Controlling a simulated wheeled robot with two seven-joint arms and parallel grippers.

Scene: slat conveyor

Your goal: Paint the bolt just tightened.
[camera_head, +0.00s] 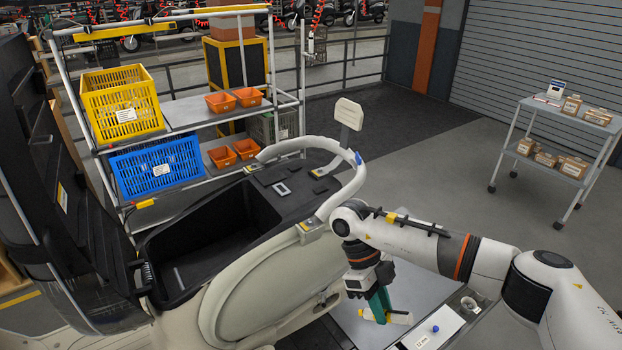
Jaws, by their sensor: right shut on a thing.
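My right gripper (379,308) has teal-green fingers pointing down over the grey worktop at the lower right. It is shut on a slim pale and yellow thing (400,318), which looks like a marker and sticks out beside the fingers. The cream scooter body (262,290) is to its left, with the seat tipped up and a black storage bin (215,225) open. A pale curved grab rail (345,190) runs along the scooter's rear, with a bracket (311,227) at its near end. The bolt is too small to make out. My left gripper is out of the picture.
The grey worktop (350,322) holds a white sheet with a small blue-ended item (435,328) and a round roll (468,303). A rack with a yellow crate (125,112) and a blue crate (185,160) stands behind the scooter. A cart (535,168) with boxes stands far right.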

